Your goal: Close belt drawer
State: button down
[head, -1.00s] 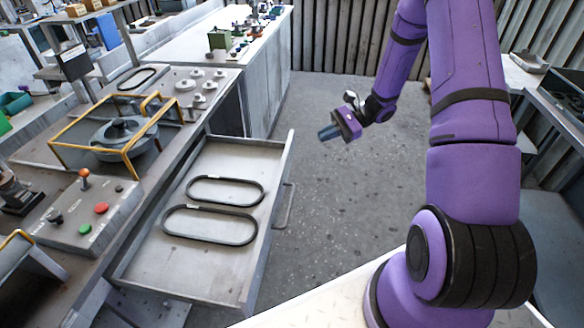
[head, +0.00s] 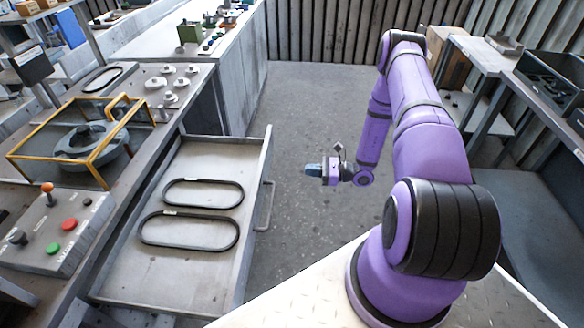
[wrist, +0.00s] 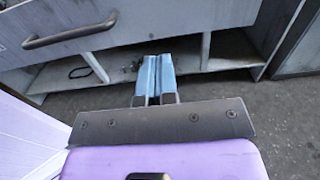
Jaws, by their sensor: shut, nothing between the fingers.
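The belt drawer (head: 190,262) is pulled out of the workbench on the left in the head view. Two black oval belts lie in it, a smaller one (head: 203,193) behind a larger one (head: 189,231). Its grey bar handle (head: 265,206) is on the drawer's right-hand front face. In the wrist view the handle (wrist: 70,34) shows at the upper left, ahead of the fingers. My gripper (head: 308,170) is to the right of the handle, apart from it, pointing left. Its blue fingers (wrist: 155,75) are together and hold nothing.
The bench carries a yellow-framed blower housing (head: 85,145) and a control box (head: 55,230) with buttons. Open floor (head: 310,110) lies between the bench and the right-hand shelving (head: 480,120). Below the drawer, the wrist view shows an open lower shelf (wrist: 110,68).

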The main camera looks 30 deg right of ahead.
aim_at(267, 167)
jog(key=x, duration=1.3)
jog(key=shift+w, duration=0.1)
jog(key=shift+a, duration=0.1)
jog(key=x, duration=3.4)
jog(key=shift+w+a, duration=0.25)
jog(key=shift+a, duration=0.1)
jog(key=shift+w+a+r, duration=0.1)
jog(key=shift+w+a, duration=0.1)
jog(key=shift+a, duration=0.05)
jog(key=shift+a+r, duration=0.1)
jog(key=shift+r, duration=0.05)
